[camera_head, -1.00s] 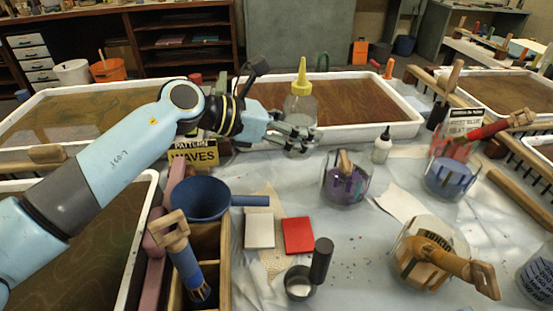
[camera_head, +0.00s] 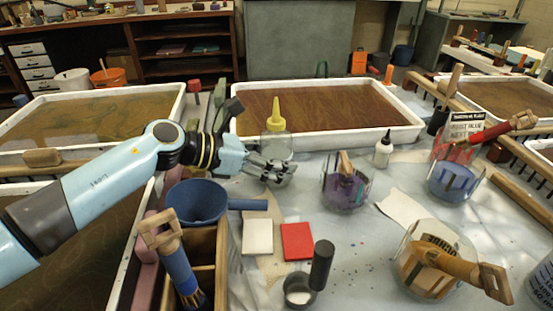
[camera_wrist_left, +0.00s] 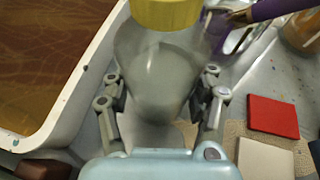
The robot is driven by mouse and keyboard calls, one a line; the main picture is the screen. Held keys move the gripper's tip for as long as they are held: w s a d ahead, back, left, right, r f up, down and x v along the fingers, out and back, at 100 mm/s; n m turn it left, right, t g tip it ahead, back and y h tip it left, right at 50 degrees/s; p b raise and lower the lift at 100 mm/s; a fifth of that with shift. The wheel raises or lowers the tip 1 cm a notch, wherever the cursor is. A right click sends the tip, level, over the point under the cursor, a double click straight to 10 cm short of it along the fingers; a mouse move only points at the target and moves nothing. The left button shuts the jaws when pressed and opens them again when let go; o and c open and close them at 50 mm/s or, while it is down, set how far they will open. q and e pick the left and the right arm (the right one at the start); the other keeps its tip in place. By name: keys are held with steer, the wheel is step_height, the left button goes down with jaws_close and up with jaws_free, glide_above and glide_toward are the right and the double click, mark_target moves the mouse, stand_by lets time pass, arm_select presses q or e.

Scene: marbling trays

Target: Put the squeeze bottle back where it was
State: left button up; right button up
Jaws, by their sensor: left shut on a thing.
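The squeeze bottle (camera_head: 276,143) is clear with a yellow cap and a pointed yellow nozzle. It is upright near the front edge of the middle tray. My left gripper (camera_head: 284,172) is shut around its clear lower body. In the left wrist view the yellow cap (camera_wrist_left: 166,13) is at the top, and the clear body (camera_wrist_left: 160,80) lies between the two fingers (camera_wrist_left: 160,112). I cannot tell whether its base touches the table. My right gripper is not in view.
The middle tray (camera_head: 330,143) of brown liquid lies behind the bottle. A small white bottle (camera_head: 383,150) and a jar with purple (camera_head: 347,190) stand to the right.

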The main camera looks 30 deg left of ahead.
arm_select(q)
steer(key=o, duration=0.8)
steer(key=shift+r, duration=0.15)
steer(key=p+v, duration=0.1)
steer(key=v, duration=0.9)
steer(key=shift+s+a+r, duration=0.1)
steer(key=shift+s+a, duration=0.1)
steer(key=shift+s, duration=0.05)
steer(key=shift+s+a+r, duration=0.35)
steer(key=shift+s+a, duration=0.1)
steer(key=shift+r, duration=0.1)
